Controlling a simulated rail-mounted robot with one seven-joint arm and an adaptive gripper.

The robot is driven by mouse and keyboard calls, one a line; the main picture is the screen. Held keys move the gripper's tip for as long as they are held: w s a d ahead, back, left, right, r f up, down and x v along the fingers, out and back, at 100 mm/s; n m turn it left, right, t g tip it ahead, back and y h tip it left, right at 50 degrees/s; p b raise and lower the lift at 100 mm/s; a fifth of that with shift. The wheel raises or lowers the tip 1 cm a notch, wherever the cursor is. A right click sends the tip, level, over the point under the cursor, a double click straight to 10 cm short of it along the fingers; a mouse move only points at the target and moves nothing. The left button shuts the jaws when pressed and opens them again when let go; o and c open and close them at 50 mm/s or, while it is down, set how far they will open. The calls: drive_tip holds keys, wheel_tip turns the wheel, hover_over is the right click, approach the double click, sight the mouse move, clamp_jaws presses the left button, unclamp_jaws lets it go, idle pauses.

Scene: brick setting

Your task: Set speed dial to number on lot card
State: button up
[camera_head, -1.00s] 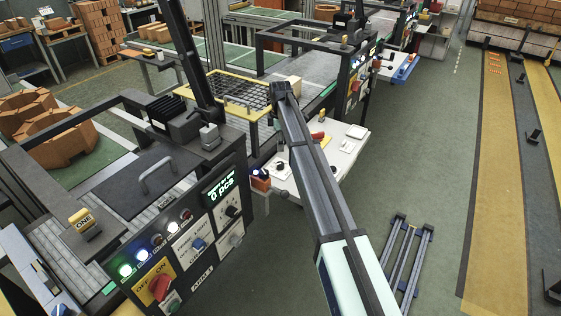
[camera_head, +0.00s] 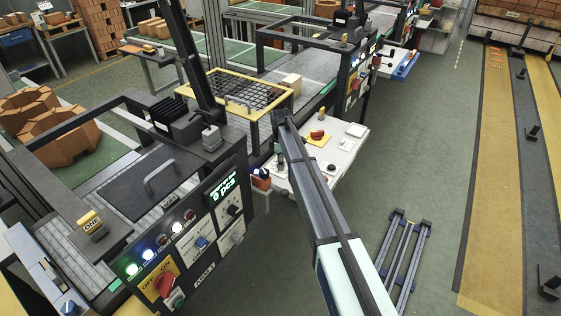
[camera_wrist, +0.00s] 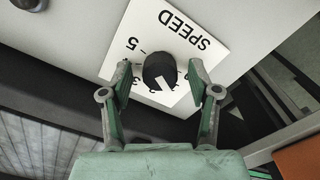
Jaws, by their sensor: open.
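In the wrist view, a black round speed dial (camera_wrist: 159,70) with a white pointer line sits on a white plate (camera_wrist: 180,22) marked SPEED. The plate appears nearly upside down. A 5 is readable beside the dial; other numbers are small or partly covered by the left finger. The pointer is toward the bottom, slightly right. My gripper (camera_wrist: 160,76) is open, with its green-grey fingers on either side of the dial; I cannot tell whether they touch it. I cannot make out a lot card in either view.
A machine control panel (camera_head: 217,228) with a "0 pcs" display (camera_head: 222,190), lit buttons and a red switch (camera_head: 165,284) stands at left. A white side table (camera_head: 345,150) is behind my arm. Blue-grey rails (camera_head: 402,250) lie on the green floor at right.

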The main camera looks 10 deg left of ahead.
drive_tip(key=c, duration=1.2)
drive_tip(key=shift+o, duration=0.2)
drive_tip(key=shift+m, duration=0.3)
drive_tip(key=shift+f+m+b, duration=0.1)
drive_tip(key=shift+m+b, duration=0.75)
drive_tip(key=shift+m, duration=0.05)
drive_tip(key=m+b, duration=0.1)
drive_tip(key=m, duration=0.2)
drive_tip(key=shift+b, duration=0.4)
drive_tip(key=m+b, duration=0.2)
drive_tip(key=m, duration=0.4)
drive_tip(key=shift+m, duration=0.4)
drive_tip(key=m+b, duration=0.1)
drive_tip(key=m, duration=0.5)
drive_tip(key=shift+s+b, duration=0.1)
drive_tip(key=shift+b, duration=0.3)
drive_tip(key=m, duration=0.5)
drive_tip(key=shift+m+b, duration=0.3)
drive_tip(key=shift+b, duration=0.05)
